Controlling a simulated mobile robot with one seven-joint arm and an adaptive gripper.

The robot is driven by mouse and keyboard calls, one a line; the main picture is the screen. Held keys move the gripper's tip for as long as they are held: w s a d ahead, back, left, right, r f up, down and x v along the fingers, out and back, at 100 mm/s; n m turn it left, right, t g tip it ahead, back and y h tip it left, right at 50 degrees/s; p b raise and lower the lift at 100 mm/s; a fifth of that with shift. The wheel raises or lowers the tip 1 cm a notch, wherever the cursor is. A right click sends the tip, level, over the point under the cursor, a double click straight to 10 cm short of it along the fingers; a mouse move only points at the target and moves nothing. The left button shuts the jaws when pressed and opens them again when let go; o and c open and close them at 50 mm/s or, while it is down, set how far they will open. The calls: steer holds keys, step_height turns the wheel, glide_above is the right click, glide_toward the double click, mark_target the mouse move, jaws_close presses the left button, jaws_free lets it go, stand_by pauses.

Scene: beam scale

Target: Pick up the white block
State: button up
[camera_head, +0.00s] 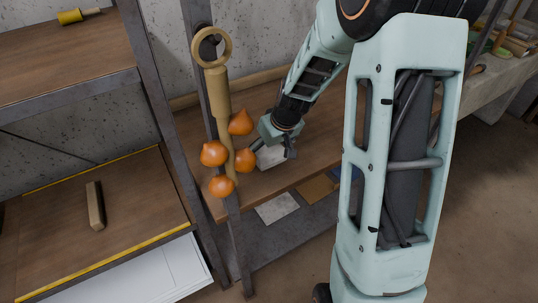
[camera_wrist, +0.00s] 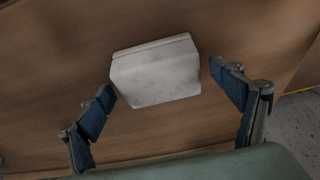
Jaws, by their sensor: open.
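The white block (camera_wrist: 155,75) lies on the brown wooden table (camera_wrist: 45,85), seen in the wrist view between and just beyond my open fingers. In the head view the white block (camera_head: 270,154) shows partly under my gripper (camera_head: 272,153), whose arm hides some of it. My gripper (camera_wrist: 170,95) is open, with one blue-padded finger to each side of the block. A gap shows between each fingertip and the block in the wrist view. How far the fingers are above the tabletop is hard to tell.
Several orange onion-like bulbs (camera_head: 214,153) hang around a tan post (camera_head: 217,95) left of my gripper. A metal upright (camera_head: 168,120) stands beside them. A shelf (camera_head: 110,205) at left bears a wooden piece (camera_head: 95,205). The table's front edge is close by.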

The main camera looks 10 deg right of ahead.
mark_target(269, 150)
steer(key=shift+c, duration=0.6)
steer(key=c, duration=1.2)
step_height(269, 150, up, 10)
steer(key=shift+r+p, duration=0.1)
steer(key=shift+p, duration=0.55)
